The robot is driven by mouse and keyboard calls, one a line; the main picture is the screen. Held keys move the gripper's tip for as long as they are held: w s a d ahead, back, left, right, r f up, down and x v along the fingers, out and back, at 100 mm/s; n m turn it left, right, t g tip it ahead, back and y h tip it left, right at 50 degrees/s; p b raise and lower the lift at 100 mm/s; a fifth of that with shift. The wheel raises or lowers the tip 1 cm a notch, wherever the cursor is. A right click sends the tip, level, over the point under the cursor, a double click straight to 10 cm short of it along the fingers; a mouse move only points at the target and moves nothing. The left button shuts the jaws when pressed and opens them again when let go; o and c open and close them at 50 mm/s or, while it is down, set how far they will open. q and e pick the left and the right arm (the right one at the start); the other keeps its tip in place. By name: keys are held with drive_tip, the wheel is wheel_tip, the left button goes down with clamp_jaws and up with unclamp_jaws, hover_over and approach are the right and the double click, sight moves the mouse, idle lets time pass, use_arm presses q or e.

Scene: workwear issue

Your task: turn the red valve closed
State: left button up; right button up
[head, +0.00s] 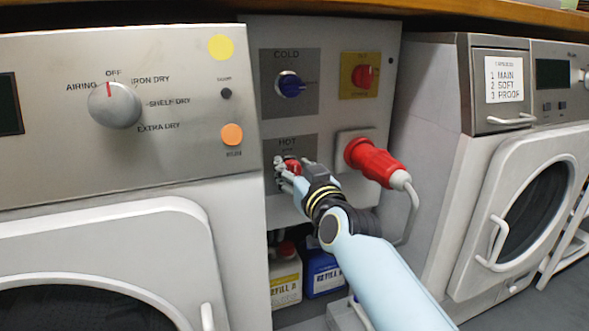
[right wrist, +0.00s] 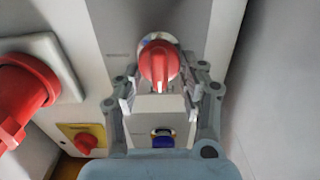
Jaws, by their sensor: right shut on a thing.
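The red valve (head: 293,166) sits on the grey wall panel under the HOT label, mostly hidden by my right gripper in the head view. My right gripper (head: 285,168) is shut on this valve, with fingers on either side of its knob. In the right wrist view the red valve (right wrist: 159,66) stands between the fingertips (right wrist: 162,83), its handle running roughly up and down the picture. Its exact turn against the panel marks cannot be read. My left gripper is not in view.
A blue COLD valve (head: 290,84) is above, a red switch on a yellow plate (head: 361,76) at upper right. A red plug (head: 370,160) with a cable sticks out close right of my gripper. Dryer (head: 120,150) stands left, washer (head: 520,200) right; refill containers (head: 285,277) are below.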

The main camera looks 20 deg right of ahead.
drive_tip(key=shift+m, duration=0.3)
drive_tip(key=m, duration=0.1)
drive_tip(key=m+p, duration=0.1)
drive_tip(key=shift+d+m, duration=0.2)
drive_tip(key=shift+m, duration=0.1)
drive_tip(key=m, duration=0.4)
drive_tip(key=shift+d+f+m, duration=0.1)
drive_tip(key=shift+d+m, duration=0.1)
drive_tip(key=shift+m, duration=0.1)
drive_tip(key=m, duration=0.5)
drive_tip(key=shift+d+f, duration=0.15)
drive_tip(key=shift+f, duration=0.1)
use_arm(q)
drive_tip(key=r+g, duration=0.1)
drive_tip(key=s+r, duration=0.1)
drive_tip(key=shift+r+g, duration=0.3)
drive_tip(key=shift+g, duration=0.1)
use_arm(e)
drive_tip(key=m, duration=0.5)
drive_tip(key=shift+f, duration=0.3)
drive_tip(key=o, duration=1.1)
drive_tip(key=shift+d, duration=0.1)
